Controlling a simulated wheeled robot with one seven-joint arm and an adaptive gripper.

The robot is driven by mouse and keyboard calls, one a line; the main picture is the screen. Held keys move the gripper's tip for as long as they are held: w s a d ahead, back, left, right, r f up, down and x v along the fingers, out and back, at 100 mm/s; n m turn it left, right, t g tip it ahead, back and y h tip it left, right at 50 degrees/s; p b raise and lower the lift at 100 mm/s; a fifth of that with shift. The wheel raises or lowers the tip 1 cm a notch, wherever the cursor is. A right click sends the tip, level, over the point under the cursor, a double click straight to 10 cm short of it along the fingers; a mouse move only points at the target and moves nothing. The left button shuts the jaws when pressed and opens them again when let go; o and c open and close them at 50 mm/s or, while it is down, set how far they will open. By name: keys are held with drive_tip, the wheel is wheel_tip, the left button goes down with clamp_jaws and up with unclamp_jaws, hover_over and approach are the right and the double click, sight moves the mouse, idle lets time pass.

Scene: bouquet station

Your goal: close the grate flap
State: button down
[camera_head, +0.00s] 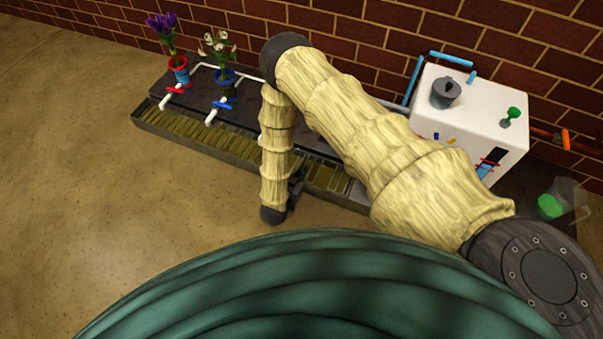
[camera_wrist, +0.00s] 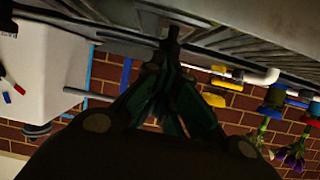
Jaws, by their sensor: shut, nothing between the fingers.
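A long grey trough (camera_head: 215,141) with a slatted grate (camera_head: 190,122) runs along the foot of the brick wall. A slatted section (camera_head: 330,177) at its right part shows beside my arm; I cannot tell whether this is the flap or how far it stands open. In the wrist view the slatted grey metal (camera_wrist: 235,38) fills the top, with a dark gap along its edge. My gripper (camera_wrist: 172,42) is shut and empty, its tips at that edge; contact is unclear. In the head view my gripper (camera_head: 297,180) is dark and partly hidden by my arm over the trough.
Purple flowers (camera_head: 163,24) and white flowers (camera_head: 219,45) stand in pots behind the trough, near white pipes with red and blue valves. A white box (camera_head: 460,115) with a dark knob stands right. The floor at left is clear.

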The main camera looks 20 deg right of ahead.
drive_tip(key=s+a+f+p, duration=0.1)
drive_tip(key=s+a+p, duration=0.2)
drive_tip(key=s+a, duration=0.3)
drive_tip(key=shift+s+a+f, duration=0.15)
drive_tip(key=shift+s+a, duration=0.1)
drive_tip(key=shift+a, duration=0.15)
drive_tip(key=s+d+r+n+g+y, duration=0.25)
drive_tip(key=s+r, duration=0.25)
drive_tip(key=s, duration=0.4)
drive_tip(key=s+d+r+n+g+y+p, duration=0.1)
drive_tip(key=s+r+n+g+y, duration=0.35)
drive_tip(key=s, duration=0.45)
drive_tip(key=s+d+r+n+g+y, duration=0.25)
drive_tip(key=s+r, duration=0.25)
drive_tip(key=s, duration=0.4)
wheel_tip(320, 180, up, 28)
drive_tip(key=p, duration=2.8)
drive_tip(key=shift+w+a+f, duration=0.2)
drive_tip(key=shift+w+a, duration=0.1)
drive_tip(key=shift+a, duration=0.1)
drive_tip(key=shift+y, duration=0.25)
